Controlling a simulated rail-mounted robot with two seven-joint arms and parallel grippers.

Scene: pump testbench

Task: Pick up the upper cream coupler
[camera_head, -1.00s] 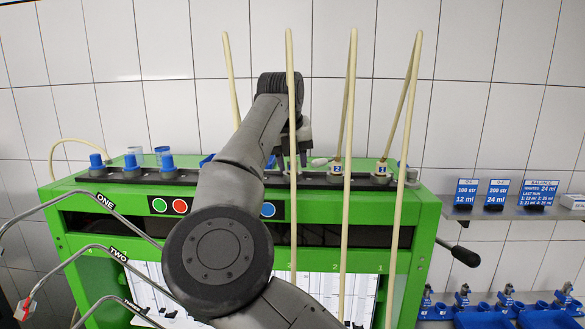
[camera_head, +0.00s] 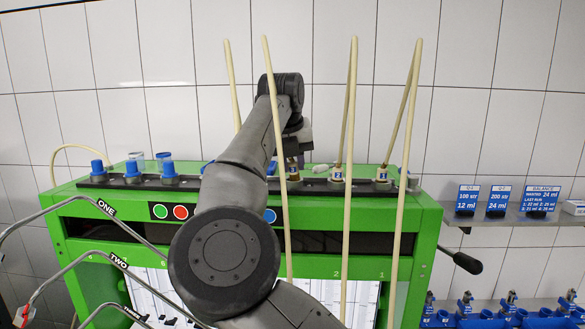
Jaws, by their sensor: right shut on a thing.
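My right gripper (camera_head: 292,160) is at the black rail on top of the green bench, seen mostly from behind its wrist. It is shut on a small cream and brass coupler (camera_head: 293,174) at the third hose position from the right. The coupler is partly hidden by the fingers and a hose, so I cannot tell whether it is clear of the rail. Two similar couplers, one marked 2 (camera_head: 337,173) and one marked 1 (camera_head: 382,174), stand upright on the rail with cream hoses rising from them. My left gripper is not in view.
Tall cream hoses (camera_head: 349,120) loop up and down in front of the bench (camera_head: 425,215). Several blue caps (camera_head: 132,166) stand on the rail at left. A pale rounded piece (camera_head: 320,168) lies by coupler 2. A shelf with displays (camera_head: 540,201) is at right.

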